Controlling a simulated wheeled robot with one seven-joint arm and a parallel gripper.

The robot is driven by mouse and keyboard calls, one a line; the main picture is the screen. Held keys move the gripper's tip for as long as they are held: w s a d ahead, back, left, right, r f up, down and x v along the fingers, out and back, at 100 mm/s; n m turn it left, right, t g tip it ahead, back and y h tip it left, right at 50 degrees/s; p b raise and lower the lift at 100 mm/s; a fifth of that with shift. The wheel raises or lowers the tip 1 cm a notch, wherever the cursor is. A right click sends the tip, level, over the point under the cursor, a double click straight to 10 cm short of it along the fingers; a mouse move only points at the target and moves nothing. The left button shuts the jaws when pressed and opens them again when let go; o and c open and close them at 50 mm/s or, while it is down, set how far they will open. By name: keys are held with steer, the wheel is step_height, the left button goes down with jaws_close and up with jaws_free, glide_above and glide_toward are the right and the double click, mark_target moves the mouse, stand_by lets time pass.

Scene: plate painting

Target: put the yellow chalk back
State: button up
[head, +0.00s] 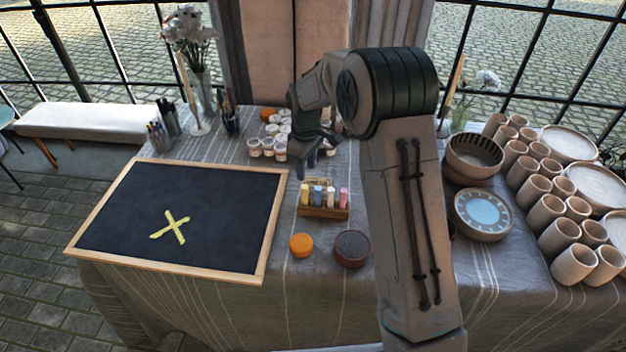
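A small wooden chalk holder (324,212) stands on the cloth-covered table, right of the blackboard. Several chalks stand upright in it: a pale one at the left, a blue one (317,194), a yellow chalk (330,196) and a pink one (343,197) at the right. My gripper (311,165) points down just behind and above the left part of the holder, apart from the chalks as far as I can see. Its dark fingers are small and partly overlap, so their opening and any held thing are unclear.
An orange round sponge (301,245) and a dark round pot (352,248) sit in front of the holder. Small paint jars (267,147) stand behind my gripper. A bowl (473,158), a blue-centred plate (483,213) and several clay cups (546,212) fill the right side.

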steer(key=shift+r, duration=0.3)
steer(key=s+d+r+m+t, duration=0.2)
steer(key=s+d+r+m, duration=0.4)
steer(key=s+r, duration=0.75)
steer(key=s+d+m, duration=0.2)
steer(key=s+d, duration=0.1)
steer(key=s, duration=0.6)
steer(key=s+d+m+t, duration=0.1)
steer(key=s+d+m, duration=0.2)
steer(key=s, duration=0.6)
steer(key=shift+r, duration=0.15)
steer(key=shift+s+a, duration=0.1)
